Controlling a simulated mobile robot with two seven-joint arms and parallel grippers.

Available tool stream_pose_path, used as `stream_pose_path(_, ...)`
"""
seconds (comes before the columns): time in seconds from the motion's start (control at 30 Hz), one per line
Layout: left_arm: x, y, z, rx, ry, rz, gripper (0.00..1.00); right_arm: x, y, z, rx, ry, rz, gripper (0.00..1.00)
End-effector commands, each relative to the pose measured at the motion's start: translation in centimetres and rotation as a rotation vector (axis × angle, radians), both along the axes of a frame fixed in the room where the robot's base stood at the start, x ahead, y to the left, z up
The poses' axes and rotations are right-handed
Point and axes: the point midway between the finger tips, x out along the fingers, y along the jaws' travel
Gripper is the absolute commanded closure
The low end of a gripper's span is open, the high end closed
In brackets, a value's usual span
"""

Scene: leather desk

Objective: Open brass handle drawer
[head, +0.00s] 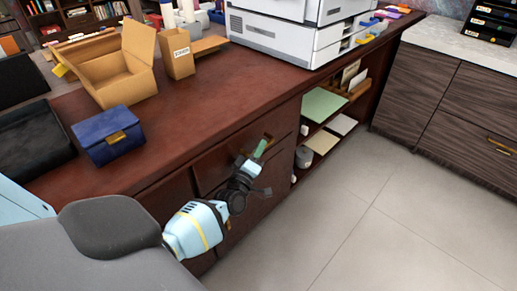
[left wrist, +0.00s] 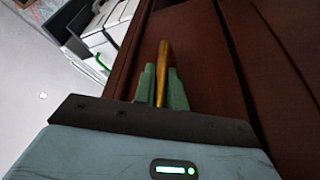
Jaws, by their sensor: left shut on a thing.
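The brass handle (left wrist: 163,60) stands between the green fingers of my left gripper (left wrist: 161,88) in the left wrist view. The fingers are shut on it. In the head view my left gripper (head: 260,149) reaches the dark red-brown drawer front (head: 213,166) below the desktop, near its right end. The handle is mostly hidden there by the fingers. The drawer front also shows in the left wrist view (left wrist: 200,55). I see no clear opening above the drawer in the head view. My right gripper is in neither view.
The desktop (head: 195,115) holds a blue box (head: 108,135), an open cardboard box (head: 118,75) and a printer (head: 285,30). Open shelves (head: 322,120) with papers are right of the drawer. The tiled floor (head: 380,215) in front is clear.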

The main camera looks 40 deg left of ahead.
Motion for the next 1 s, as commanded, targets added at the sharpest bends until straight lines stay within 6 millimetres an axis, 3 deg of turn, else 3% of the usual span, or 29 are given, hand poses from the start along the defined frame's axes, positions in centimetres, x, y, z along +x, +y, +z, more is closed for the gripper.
stream_pose_path(0.27, -0.3, -4.2, 0.1, -0.007, -0.001, -0.002, 1.0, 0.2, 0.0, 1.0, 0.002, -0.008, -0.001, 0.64)
stream_pose_path(0.7, -1.2, -15.2, 0.0, -0.006, 0.0, -0.002, 1.0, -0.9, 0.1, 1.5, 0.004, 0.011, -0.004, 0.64)
stream_pose_path(1.0, -1.6, -20.3, -0.1, -0.003, 0.001, -0.002, 1.0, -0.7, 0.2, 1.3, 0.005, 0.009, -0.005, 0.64)
